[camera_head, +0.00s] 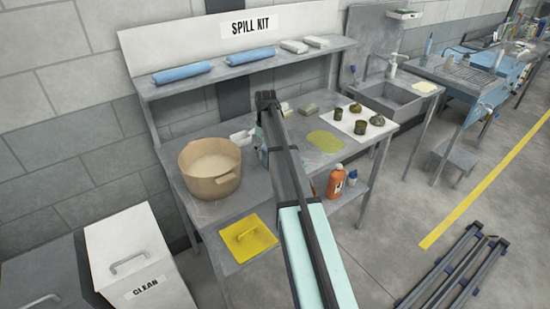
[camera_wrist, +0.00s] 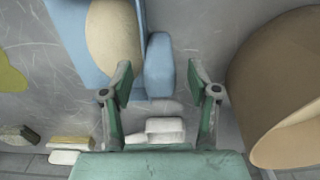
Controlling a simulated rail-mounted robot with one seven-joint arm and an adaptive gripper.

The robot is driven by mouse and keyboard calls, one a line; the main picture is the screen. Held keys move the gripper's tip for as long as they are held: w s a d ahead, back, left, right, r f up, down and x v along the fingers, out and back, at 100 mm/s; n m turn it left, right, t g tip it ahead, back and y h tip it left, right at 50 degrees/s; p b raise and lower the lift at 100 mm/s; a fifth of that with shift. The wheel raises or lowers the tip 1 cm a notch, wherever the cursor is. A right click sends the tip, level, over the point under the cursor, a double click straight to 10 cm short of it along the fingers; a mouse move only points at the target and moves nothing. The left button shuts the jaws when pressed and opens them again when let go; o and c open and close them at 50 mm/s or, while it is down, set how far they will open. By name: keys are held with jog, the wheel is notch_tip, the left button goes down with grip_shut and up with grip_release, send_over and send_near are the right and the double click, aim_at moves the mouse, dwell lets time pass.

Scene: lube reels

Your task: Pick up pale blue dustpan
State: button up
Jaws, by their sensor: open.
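The pale blue dustpan (camera_wrist: 72,28) lies on the grey bench in the upper part of the wrist view, with a tan patch inside it. A blue block-like part (camera_wrist: 160,68), seemingly its handle, shows between my fingers. My gripper (camera_wrist: 160,80) is open above this part, with one finger on each side in the picture. Contact cannot be told. In the head view my arm hides most of the dustpan and my gripper.
A tan pot (camera_head: 209,172) stands close to the left of my arm, and right in the wrist view (camera_wrist: 275,75). White items (camera_wrist: 165,128) lie below my fingers. A yellow-green patch (camera_head: 326,141) and a white mat (camera_head: 343,122) with small pots are to the right.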

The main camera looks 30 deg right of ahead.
jog(key=shift+f, duration=0.25)
grip_shut()
jog(key=shift+r, duration=0.1)
